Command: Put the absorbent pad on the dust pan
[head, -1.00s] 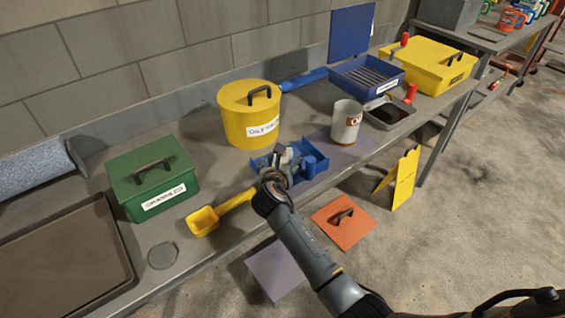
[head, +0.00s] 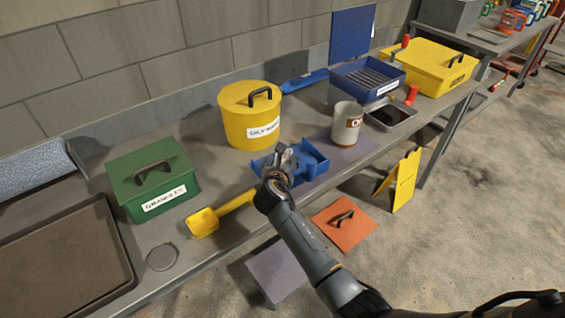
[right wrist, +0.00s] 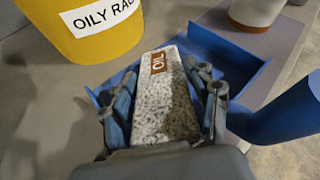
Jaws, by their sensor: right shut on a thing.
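The absorbent pad (right wrist: 165,103) is a flat, speckled grey-white strip with a brown label at its far end. My right gripper (right wrist: 163,88) is shut on it, with a finger along each long side. In the head view my right gripper (head: 283,162) is over the left part of the blue dust pan (head: 314,164) and hides most of the pad. In the wrist view the dust pan (right wrist: 232,62) lies below and beyond the pad, its thick handle at right. I cannot tell whether pad and pan touch. My left gripper is not in view.
A yellow lidded bin (head: 249,118) stands just behind the pan, and a grey cup (head: 347,122) to its right. A yellow scoop (head: 205,221) and green box (head: 152,178) are to the left. The bench's front edge is close.

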